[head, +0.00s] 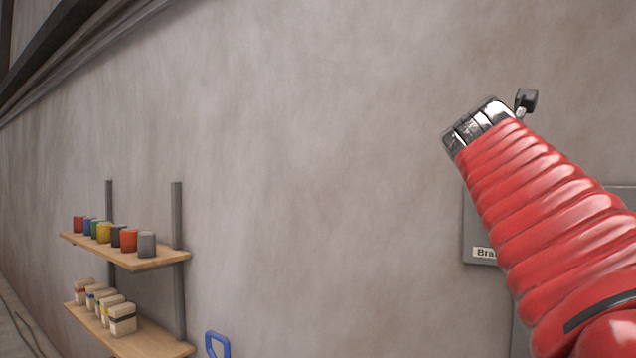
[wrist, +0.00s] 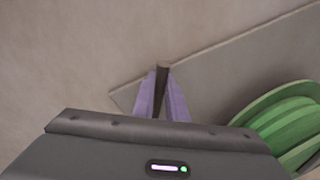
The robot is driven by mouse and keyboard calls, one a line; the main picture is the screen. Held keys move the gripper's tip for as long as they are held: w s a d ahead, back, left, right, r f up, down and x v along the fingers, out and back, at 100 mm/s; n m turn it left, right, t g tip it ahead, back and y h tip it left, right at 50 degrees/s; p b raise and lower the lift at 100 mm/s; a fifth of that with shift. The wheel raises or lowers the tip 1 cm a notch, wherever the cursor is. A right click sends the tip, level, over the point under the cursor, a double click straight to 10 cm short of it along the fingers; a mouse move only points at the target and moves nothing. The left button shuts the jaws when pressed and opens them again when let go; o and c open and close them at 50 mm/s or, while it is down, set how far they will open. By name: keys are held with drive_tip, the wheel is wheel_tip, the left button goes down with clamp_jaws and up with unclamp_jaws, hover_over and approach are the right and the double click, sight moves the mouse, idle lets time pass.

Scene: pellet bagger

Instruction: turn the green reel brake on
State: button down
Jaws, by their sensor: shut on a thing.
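In the wrist view, my gripper (wrist: 161,97) has its two purple fingers closed on a dark lever (wrist: 163,67), whose tip sticks out just past them. The lever stands in front of a grey panel (wrist: 225,65). A green reel (wrist: 285,115) shows at the right edge, beside the gripper and clear of the fingers. In the head view, a grey panel (head: 478,225) with a label partly reading "Bra" is mostly covered by my red arm. My fingers, the lever and the green reel do not show there. I cannot tell which setting the lever is in.
In the head view, a wooden shelf (head: 140,262) on the left holds several coloured pots, and a lower shelf (head: 150,343) holds several pale boxes. A blue handle (head: 217,341) shows at the bottom edge.

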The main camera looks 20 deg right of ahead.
drive_tip(key=shift+s+f, duration=0.1)
drive_tip(key=shift+f, duration=0.05)
drive_tip(key=c, duration=2.1)
unclamp_jaws()
drive_tip(key=o, duration=0.3)
drive_tip(key=shift+o, duration=0.2)
drive_tip(key=v, duration=1.3)
drive_tip(key=shift+a, duration=0.35)
drive_tip(key=shift+s, duration=0.2)
